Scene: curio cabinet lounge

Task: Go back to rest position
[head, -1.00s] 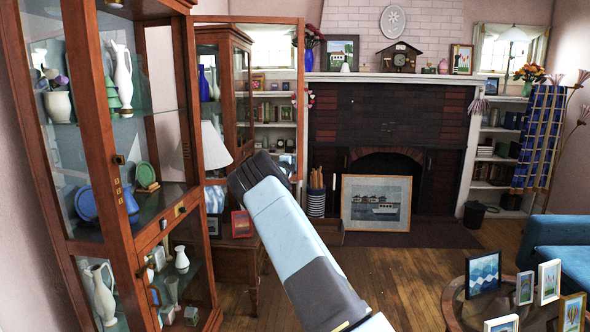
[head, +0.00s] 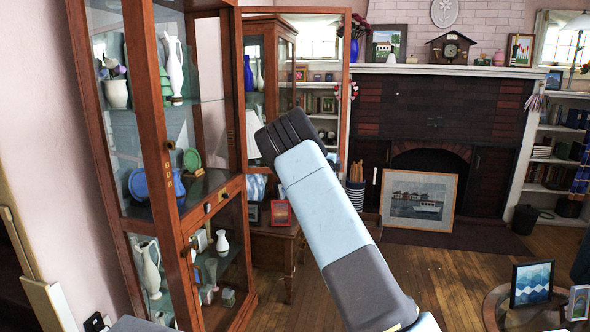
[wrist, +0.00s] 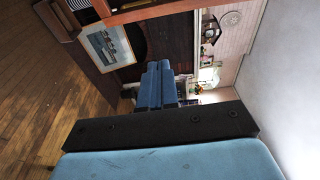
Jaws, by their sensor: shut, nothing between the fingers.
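A glass curio cabinet (head: 160,110) with vases and plates stands close on the left. A fireplace (head: 440,115) and a leaning boat picture (head: 418,200) are behind. A round table (head: 495,310) is at lower right. Wood floor (head: 455,270) lies open between.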

